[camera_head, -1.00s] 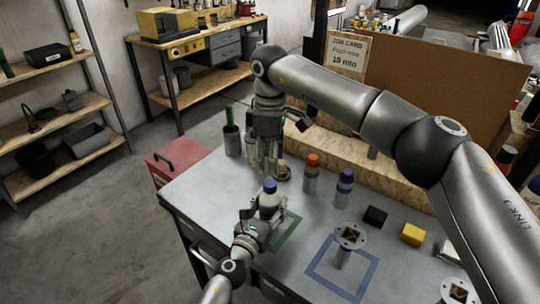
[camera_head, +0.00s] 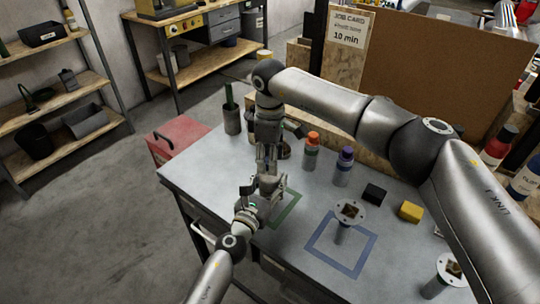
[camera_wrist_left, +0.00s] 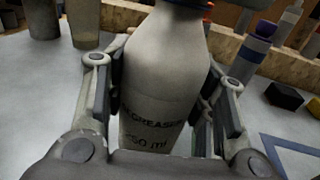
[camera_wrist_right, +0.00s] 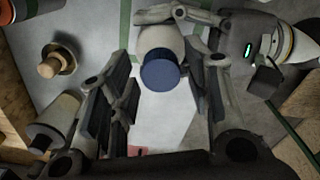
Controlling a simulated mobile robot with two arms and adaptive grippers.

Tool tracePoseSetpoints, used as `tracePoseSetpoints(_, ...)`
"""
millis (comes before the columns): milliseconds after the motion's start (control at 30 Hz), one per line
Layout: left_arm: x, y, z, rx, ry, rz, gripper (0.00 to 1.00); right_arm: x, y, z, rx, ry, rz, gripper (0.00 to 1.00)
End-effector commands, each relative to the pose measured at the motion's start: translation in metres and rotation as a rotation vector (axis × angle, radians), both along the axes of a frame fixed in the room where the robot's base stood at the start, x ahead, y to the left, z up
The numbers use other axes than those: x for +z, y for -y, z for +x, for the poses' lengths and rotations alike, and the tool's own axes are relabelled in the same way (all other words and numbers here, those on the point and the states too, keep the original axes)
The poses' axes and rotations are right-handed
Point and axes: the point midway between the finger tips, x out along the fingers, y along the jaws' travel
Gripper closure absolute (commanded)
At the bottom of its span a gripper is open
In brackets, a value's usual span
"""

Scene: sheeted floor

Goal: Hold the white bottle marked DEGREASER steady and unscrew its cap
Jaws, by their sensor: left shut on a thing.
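The white DEGREASER bottle (camera_wrist_left: 165,75) stands upright between the fingers of my left gripper (camera_wrist_left: 160,115), which is shut on its body. In the head view my left gripper (camera_head: 264,190) is over the table's near left part, by the green square. The blue cap (camera_wrist_right: 160,75) shows in the right wrist view, on top of the bottle (camera_wrist_right: 158,42). My right gripper (camera_wrist_right: 162,105) is open, with its fingers on either side of the cap in that view and a gap to it. In the head view my right gripper (camera_head: 267,165) is directly above the bottle and hides the cap.
An orange-capped bottle (camera_head: 311,150) and a purple-capped bottle (camera_head: 343,167) stand to the right. A black block (camera_head: 374,193), a yellow block (camera_head: 410,211) and a flanged post (camera_head: 347,213) are further right.

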Motion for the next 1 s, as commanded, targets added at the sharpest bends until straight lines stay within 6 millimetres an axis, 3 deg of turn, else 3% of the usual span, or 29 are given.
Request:
tracePoseSetpoints(67, -0.0005, -0.0002, 0.0, 0.0, -0.001, 0.001, 1.0, 0.0001, -0.0001, -0.0001, 0.0, 0.0, 0.0, 0.68)
tracePoseSetpoints(300, -0.0005, -0.0001, 0.0, 0.0, -0.001, 0.001, 1.0, 0.0003, -0.0001, 0.0, 0.0, 0.0, 0.0, 0.99)
tracePoseSetpoints(567, -0.0005, 0.0, -0.0001, 0.0, -0.001, 0.001, 1.0, 0.0005, 0.0, 0.0003, 0.129, 0.001, 0.0, 1.0)
tracePoseSetpoints(1000, -0.0005, 0.0003, -0.0003, -0.001, -0.001, 0.001, 1.0, 0.0011, -0.0002, 0.0006, 0.825, 0.004, -0.001, 1.0)
